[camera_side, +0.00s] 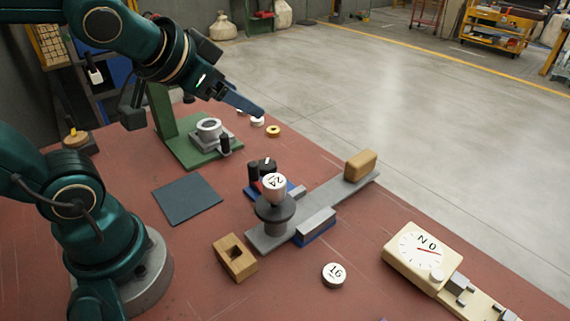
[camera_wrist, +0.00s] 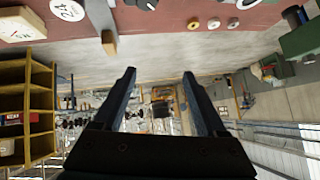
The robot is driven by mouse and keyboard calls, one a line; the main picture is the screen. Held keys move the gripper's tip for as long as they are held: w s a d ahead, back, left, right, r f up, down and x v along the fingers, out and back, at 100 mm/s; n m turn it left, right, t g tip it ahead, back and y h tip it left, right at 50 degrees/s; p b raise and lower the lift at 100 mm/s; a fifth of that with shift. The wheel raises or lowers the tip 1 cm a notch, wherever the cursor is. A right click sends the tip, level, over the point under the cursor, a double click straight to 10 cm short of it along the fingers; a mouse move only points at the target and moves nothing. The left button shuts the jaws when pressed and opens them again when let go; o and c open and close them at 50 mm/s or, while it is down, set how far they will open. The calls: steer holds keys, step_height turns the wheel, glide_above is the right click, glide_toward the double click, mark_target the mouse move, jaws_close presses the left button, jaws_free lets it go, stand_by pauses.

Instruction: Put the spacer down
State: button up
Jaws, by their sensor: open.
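My gripper (camera_side: 245,104) is over the far edge of the red bench in the side view, tilted down to the right. In the wrist view my gripper (camera_wrist: 159,74) has its two dark fingers wide apart with nothing between them. Small rings that look like spacers lie near the bench's far edge: a brass ring (camera_side: 273,131) and a white ring (camera_side: 257,121). In the wrist view a brass ring (camera_wrist: 193,24) and a white ring (camera_wrist: 233,23) lie at the top, beyond the fingertips. No ring is in the gripper.
A green press stand (camera_side: 163,115) is left of the rings.

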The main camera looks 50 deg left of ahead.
steer(key=s+d+f+g+h, duration=0.2)
steer(key=s+d+f, duration=0.3)
steer(key=s, duration=0.3)
steer(key=shift+s+g+h, duration=0.3)
steer(key=shift+s+g, duration=0.1)
steer(key=shift+g, duration=0.4)
